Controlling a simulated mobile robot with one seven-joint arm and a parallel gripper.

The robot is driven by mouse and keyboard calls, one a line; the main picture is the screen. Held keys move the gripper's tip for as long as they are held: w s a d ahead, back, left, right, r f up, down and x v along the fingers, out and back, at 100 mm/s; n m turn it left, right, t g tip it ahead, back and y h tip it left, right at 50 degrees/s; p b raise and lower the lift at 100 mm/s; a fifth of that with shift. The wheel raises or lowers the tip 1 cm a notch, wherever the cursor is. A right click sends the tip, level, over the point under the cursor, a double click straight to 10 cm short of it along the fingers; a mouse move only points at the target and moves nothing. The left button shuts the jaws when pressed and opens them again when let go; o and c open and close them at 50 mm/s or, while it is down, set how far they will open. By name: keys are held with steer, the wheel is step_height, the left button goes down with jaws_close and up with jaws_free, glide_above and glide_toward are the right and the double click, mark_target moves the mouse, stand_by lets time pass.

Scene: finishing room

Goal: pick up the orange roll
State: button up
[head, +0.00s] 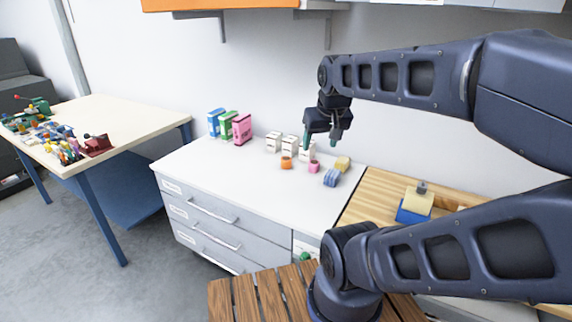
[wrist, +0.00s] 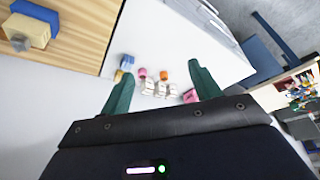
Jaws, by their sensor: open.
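The orange roll (head: 286,162) stands on the white counter top (head: 215,165), in front of small white boxes and left of a pink roll (head: 314,166). In the wrist view the orange roll (wrist: 164,75) lies between the two fingertips, farther off. The pink roll (wrist: 142,73) is beside it there. My gripper (head: 322,141) is open and empty, above the counter's back part. Its green fingers show spread apart in the wrist view (wrist: 160,75). The gripper is apart from the roll, and hides part of a white box behind it in the head view.
Several white boxes (head: 273,142) stand behind the roll. A blue item (head: 331,177) and a yellow item (head: 343,163) lie to its right. Green, blue and pink boxes (head: 242,129) stand at the back left. The counter's left and front are clear.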

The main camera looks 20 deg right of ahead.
steer(key=shift+o, duration=1.3)
